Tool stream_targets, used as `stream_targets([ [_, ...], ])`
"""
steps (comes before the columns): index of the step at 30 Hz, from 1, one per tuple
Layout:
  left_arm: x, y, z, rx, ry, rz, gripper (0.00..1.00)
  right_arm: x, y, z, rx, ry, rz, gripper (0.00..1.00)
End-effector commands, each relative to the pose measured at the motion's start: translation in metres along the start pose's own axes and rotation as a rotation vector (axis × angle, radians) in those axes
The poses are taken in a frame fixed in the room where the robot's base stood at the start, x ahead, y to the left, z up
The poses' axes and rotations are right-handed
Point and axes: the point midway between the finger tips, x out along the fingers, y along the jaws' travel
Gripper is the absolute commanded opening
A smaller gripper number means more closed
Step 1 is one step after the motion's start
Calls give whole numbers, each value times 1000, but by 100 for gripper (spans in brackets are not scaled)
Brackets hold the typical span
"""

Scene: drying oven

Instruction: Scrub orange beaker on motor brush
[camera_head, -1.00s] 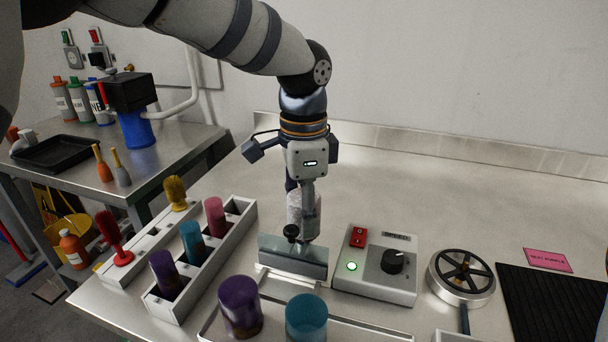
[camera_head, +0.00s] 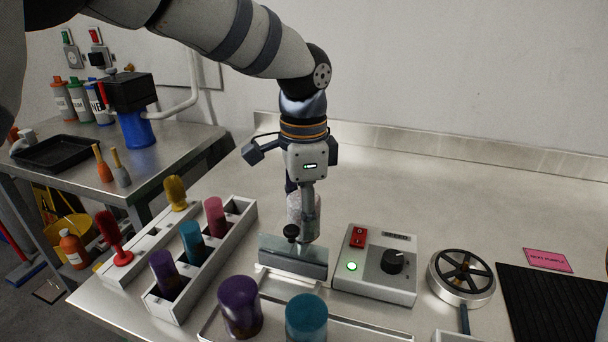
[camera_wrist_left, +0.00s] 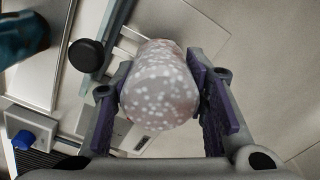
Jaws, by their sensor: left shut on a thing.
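My left gripper (camera_head: 305,205) points down behind a clear splash shield (camera_head: 293,254) on the steel bench. It is shut on a pale, white-speckled beaker (camera_head: 297,208). In the left wrist view the beaker (camera_wrist_left: 160,84) looks greyish pink with white spots, like suds, and sits between the two purple-padded fingers (camera_wrist_left: 165,95). I cannot make out orange on it. The motor brush is hidden by the beaker, gripper and shield. A control box (camera_head: 376,265) with a red switch, a lit green lamp and a black knob stands right of the shield. My right gripper is not in view.
A white rack (camera_head: 165,312) at left holds purple, blue and pink beakers. A purple beaker (camera_head: 239,305) and a teal beaker (camera_head: 306,317) stand in front. A round fan-like device (camera_head: 461,277) and black mat (camera_head: 548,300) lie right.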

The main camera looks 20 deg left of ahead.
Motion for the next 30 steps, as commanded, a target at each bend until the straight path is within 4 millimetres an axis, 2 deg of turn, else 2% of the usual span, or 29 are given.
stream_targets([
  [13,0,0,0,0,0,0,21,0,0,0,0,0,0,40],
  [22,-11,0,0,0,0,-1,21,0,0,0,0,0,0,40],
  [30,-12,0,0,0,0,0,21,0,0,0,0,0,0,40],
])
